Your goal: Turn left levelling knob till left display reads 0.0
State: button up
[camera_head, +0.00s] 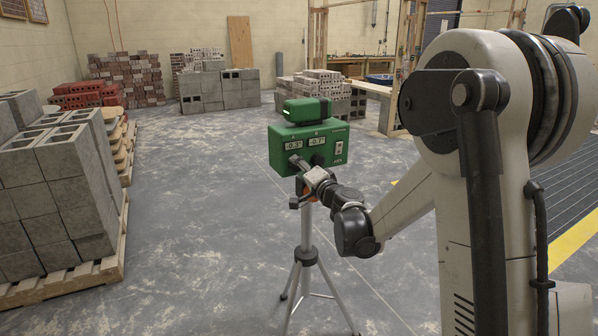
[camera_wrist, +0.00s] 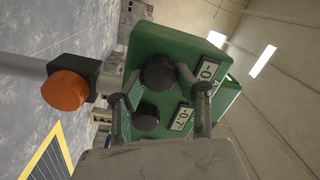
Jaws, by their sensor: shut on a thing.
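The green levelling instrument (camera_head: 345,150) stands on a tripod (camera_head: 307,255). Its left display (camera_head: 294,146) reads -0.3° and its right display (camera_head: 317,141) reads -0.7°. My gripper (camera_head: 298,163) reaches the front face below the left display and hides the left knob there. In the wrist view, my gripper (camera_wrist: 157,82) has its fingers on both sides of the dark left levelling knob (camera_wrist: 157,72) and is shut on it. The right knob (camera_wrist: 146,118) shows between the fingers nearer the wrist, apart from the tips. The left display (camera_wrist: 207,70) is partly covered by a finger.
An orange tripod knob (camera_wrist: 65,90) sticks out close to the gripper. A pallet of grey blocks (camera_head: 50,190) stands at the left. More blocks and bricks (camera_head: 125,80) stand at the back. The floor around the tripod is clear.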

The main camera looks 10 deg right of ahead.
jog(key=shift+f+m+h+b, duration=0.1)
jog(key=shift+m+h+b, duration=0.3)
jog(key=shift+m, duration=1.65)
jog(key=shift+f+m+h+b, duration=0.1)
jog(key=shift+m+b, duration=0.45)
jog(key=shift+m, duration=1.5)
jog(key=o, duration=1.1)
jog(key=v, duration=1.2)
jog(key=shift+f, duration=0.2)
jog(key=shift+a, duration=0.1)
